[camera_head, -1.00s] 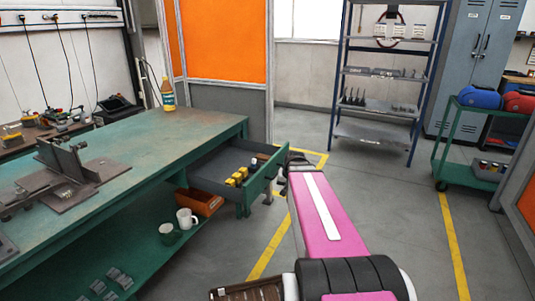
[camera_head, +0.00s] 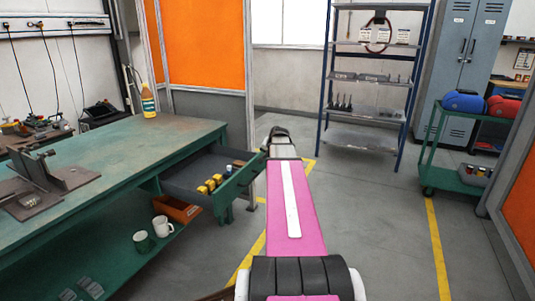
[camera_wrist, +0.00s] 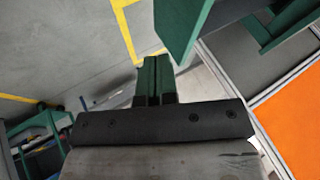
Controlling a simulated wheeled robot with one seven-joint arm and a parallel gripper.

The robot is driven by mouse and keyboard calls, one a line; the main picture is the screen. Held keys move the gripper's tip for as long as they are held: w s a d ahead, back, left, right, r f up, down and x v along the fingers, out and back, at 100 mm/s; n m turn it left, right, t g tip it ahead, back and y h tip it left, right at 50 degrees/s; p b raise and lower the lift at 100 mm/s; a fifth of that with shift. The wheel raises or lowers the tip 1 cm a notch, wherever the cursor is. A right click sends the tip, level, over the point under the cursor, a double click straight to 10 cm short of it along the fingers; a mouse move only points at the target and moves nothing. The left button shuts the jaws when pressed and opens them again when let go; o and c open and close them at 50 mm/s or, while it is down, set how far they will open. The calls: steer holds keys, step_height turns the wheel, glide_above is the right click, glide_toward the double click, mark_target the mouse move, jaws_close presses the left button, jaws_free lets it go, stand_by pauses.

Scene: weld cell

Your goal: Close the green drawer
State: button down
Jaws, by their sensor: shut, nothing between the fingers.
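The green drawer (camera_head: 240,181) is open, pulled out from under the right end of the green workbench (camera_head: 110,155). Several yellow items lie in its grey tray. In the wrist view, a green panel that looks like the drawer front (camera_wrist: 181,25) stands at the top, just beyond and right of my fingers. My gripper (camera_wrist: 154,62) is shut and empty. In the head view my pink arm reaches forward just right of the drawer front, and the fingers are hidden there. I cannot tell whether the fingers touch the drawer.
On the bench stand a bottle (camera_head: 148,101) and a metal fixture (camera_head: 45,182). Mugs (camera_head: 162,226) and an orange bin (camera_head: 178,208) are on the lower shelf. A rack (camera_head: 365,137) stands behind and a green cart (camera_head: 468,150) at right. The floor between is clear.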

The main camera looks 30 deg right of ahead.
mark_target(256, 162)
steer(key=shift+w+a+f, duration=0.4)
steer(key=shift+w+f, duration=0.3)
steer(key=shift+w, duration=0.35)
steer(key=shift+w+a+f, duration=0.35)
steer(key=shift+w+f, duration=0.4)
steer(key=shift+w, duration=0.3)
steer(key=shift+w+a+f, duration=0.4)
steer(key=shift+w+f, duration=0.3)
steer(key=shift+w, duration=0.35)
steer(key=w+a, duration=1.7)
steer(key=w, duration=0.5)
steer(key=shift+a, duration=0.1)
